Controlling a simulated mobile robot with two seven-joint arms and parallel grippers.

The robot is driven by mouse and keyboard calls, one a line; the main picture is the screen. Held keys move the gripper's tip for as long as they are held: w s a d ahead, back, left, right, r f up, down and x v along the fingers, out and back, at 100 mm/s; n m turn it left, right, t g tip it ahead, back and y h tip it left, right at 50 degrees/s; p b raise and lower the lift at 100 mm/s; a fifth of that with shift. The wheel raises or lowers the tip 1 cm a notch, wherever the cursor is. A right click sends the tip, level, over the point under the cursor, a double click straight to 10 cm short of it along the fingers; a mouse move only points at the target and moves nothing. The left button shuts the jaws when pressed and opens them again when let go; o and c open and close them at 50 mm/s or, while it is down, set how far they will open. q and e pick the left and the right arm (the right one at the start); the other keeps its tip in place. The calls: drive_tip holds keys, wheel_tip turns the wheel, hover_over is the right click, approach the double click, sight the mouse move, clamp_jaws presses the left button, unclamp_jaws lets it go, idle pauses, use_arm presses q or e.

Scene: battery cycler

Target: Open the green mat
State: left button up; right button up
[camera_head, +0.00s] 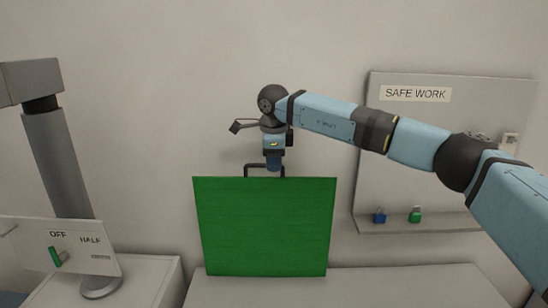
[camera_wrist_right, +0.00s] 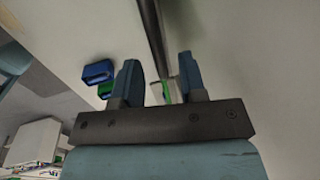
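The green mat (camera_head: 265,228) stands upright as a flat green panel in the middle of the head view. A dark handle (camera_head: 249,171) sticks up from its top edge. My right gripper (camera_head: 274,166) points down at this handle, just above the mat's top edge. In the right wrist view, the two fingers of my right gripper (camera_wrist_right: 159,60) are apart, and a dark bar (camera_wrist_right: 153,35) runs towards the gap between them. I cannot tell whether the fingers touch the handle. My left gripper is not in view.
A grey "SAFE WORK" board (camera_head: 440,150) hangs at right behind my right arm. Its ledge holds a blue padlock (camera_head: 379,216) and a green padlock (camera_head: 415,214).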

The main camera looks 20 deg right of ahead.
drive_tip(key=shift+c, duration=0.2)
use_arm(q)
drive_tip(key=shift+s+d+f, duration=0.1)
use_arm(e)
clamp_jaws()
use_arm(q)
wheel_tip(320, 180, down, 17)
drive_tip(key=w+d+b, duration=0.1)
drive_tip(key=b, duration=2.1)
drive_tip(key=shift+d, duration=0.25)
use_arm(e)
drive_tip(key=s+a+f+t, duration=0.2)
drive_tip(key=s+a+f, duration=0.1)
drive_tip(key=s, duration=0.9)
drive_tip(key=s+a+f+t+h, duration=0.1)
drive_tip(key=s+a+f+t, duration=0.2)
drive_tip(key=s, duration=0.9)
wheel_tip(320, 180, down, 3)
drive_tip(key=shift+s+a+r+h, duration=0.15)
drive_tip(key=shift+a+h, duration=0.15)
drive_tip(key=shift+a, duration=0.2)
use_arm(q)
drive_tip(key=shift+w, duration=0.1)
